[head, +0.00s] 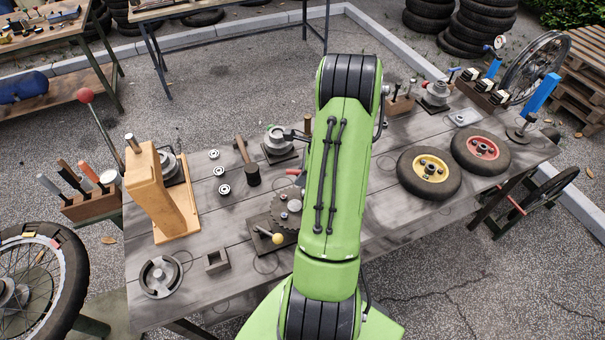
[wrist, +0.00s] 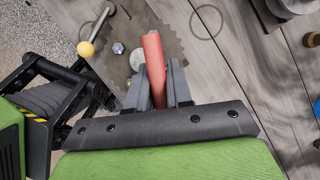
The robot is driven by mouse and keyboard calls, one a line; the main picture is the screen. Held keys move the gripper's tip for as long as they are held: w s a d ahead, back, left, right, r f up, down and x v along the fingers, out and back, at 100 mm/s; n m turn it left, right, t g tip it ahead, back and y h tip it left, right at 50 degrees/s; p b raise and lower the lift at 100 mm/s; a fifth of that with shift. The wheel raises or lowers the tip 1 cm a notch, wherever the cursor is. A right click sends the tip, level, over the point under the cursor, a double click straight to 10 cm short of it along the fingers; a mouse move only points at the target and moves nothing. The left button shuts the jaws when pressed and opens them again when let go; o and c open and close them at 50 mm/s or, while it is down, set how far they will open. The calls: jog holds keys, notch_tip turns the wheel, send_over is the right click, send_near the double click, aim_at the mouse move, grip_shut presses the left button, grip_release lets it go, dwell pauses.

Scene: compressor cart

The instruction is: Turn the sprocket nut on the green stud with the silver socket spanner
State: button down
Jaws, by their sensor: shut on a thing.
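My gripper (wrist: 160,92) is shut on the red handle (wrist: 153,62) of a tool. The handle also shows in the head view (head: 298,182). The tool's working end is mostly hidden, so I cannot tell whether it is the silver socket spanner. The toothed sprocket (wrist: 170,32) lies beyond my fingertips; it also shows left of my arm in the head view (head: 262,222). A small bluish hex bolt head (wrist: 118,48) sits on it. A silver round part (wrist: 136,58) shows beside the handle, partly hidden. I see no green on any stud.
A lever with a yellow knob (head: 277,238) stands near the sprocket. A wooden block stand (head: 160,190), a mallet (head: 247,165) and several bearings lie to the left. Two wheels (head: 428,174) lie to the right. Bare bench shows between the sprocket and the small square block (head: 216,262).

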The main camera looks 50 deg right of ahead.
jog(key=shift+f+b, duration=0.5)
jog(key=shift+f, duration=0.25)
jog(key=c, duration=1.7)
grip_release()
grip_shut()
